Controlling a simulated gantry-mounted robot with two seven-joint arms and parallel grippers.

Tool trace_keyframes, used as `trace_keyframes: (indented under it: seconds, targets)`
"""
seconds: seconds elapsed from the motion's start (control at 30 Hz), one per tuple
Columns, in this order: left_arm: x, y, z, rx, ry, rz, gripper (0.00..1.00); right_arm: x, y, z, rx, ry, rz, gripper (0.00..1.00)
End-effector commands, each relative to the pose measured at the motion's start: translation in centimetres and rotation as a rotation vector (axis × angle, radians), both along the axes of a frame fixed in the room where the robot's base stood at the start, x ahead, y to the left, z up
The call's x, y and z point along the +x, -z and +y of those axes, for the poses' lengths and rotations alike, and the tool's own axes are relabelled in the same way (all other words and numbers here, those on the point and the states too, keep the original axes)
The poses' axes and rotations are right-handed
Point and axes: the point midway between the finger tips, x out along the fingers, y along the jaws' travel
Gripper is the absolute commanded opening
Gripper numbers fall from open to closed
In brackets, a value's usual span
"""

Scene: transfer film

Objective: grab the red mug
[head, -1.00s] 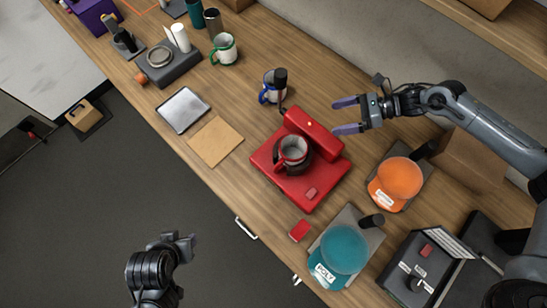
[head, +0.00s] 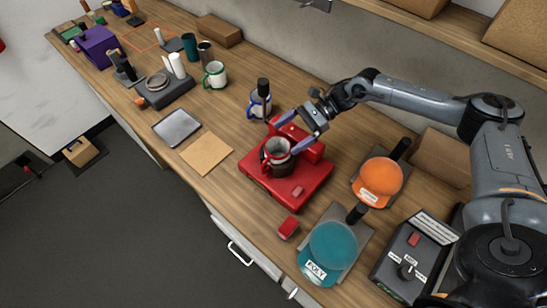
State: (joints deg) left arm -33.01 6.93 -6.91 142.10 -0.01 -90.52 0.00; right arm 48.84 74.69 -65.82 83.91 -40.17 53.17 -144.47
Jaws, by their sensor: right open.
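The red mug (head: 270,154), with red rim and handle and a greyish body, sits in the dark holder of the red mug press (head: 258,176) in the middle of the bench. Its handle points to the lower left. My right gripper (head: 293,132) is open, with two purple fingertips just above and to the right of the mug in the picture. It overlaps the back of the press, and part of the press is hidden behind it. I see no grip on the mug. My left gripper is out of view.
A blue-handled mug (head: 256,106) stands behind the press, and a green-handled mug (head: 214,75) is farther left. An orange cap press (head: 381,175) and a teal one (head: 334,245) stand to the right. A tan sheet (head: 207,154) lies left of the press.

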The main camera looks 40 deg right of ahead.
Motion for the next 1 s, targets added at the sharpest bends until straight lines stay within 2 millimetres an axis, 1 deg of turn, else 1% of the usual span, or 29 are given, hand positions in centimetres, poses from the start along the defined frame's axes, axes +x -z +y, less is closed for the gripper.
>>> trace_keyframes:
  seconds: [0.03, 0.23, 0.33, 0.5, 0.67, 0.93, 0.97, 1.0]
  targets:
    - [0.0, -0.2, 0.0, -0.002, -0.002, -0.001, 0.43, 0.1, 0.1, 0.4, 0.001, -0.001, 0.001, 1.0]
    - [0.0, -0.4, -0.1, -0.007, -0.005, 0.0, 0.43, 0.2, 0.4, 1.1, 0.0, 0.002, 0.001, 1.0]
    - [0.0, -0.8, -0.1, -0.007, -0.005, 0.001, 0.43, 0.2, 0.6, 1.7, 0.002, 0.0, 0.003, 1.0]
    - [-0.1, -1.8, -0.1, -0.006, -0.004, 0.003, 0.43, 0.3, 1.4, 3.7, 0.002, -0.001, 0.004, 1.0]
    - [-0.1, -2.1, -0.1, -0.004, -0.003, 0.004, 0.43, 0.8, 2.3, 5.3, 0.002, 0.0, 0.002, 1.0]
    - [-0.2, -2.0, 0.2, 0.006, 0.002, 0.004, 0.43, 0.9, 2.6, 5.5, 0.0, 0.002, 0.003, 1.0]
    - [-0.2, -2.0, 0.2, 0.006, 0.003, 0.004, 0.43, 0.9, 2.5, 5.5, 0.0, 0.002, 0.003, 0.97]
    - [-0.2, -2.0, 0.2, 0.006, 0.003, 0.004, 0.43, 0.9, 2.5, 5.5, -0.001, 0.002, 0.002, 0.91]
